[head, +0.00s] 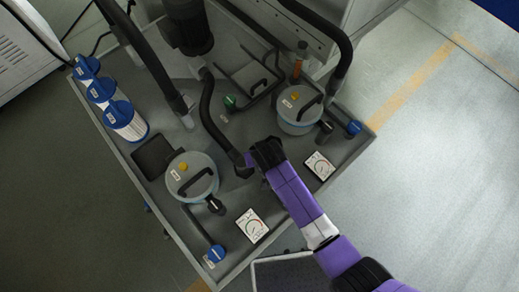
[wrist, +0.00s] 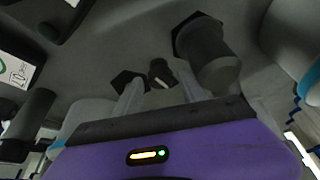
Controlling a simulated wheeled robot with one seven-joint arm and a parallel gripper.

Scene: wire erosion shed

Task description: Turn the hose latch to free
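My gripper (head: 262,158) reaches down over the middle of the tray, beside the lower end of a thick black hose (head: 209,110). In the wrist view my gripper (wrist: 158,92) has its two pale fingers spread apart. A small dark knob-like part (wrist: 160,72) with a pale mark shows between and beyond the fingertips; it may be the hose latch, but I cannot tell for sure. I cannot tell whether the fingers touch it. A dark cylindrical fitting (wrist: 207,55) stands close to the right finger. My arm hides this spot in the head view.
Two lidded pots, one at the left (head: 192,177) and one at the right (head: 299,110), flank my gripper. Gauges (head: 252,225) and (head: 319,166) lie near the front edge. Blue knobs (head: 216,253) and (head: 353,128) sit by the rim. Blue-capped cartridges (head: 124,120) stand at the left.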

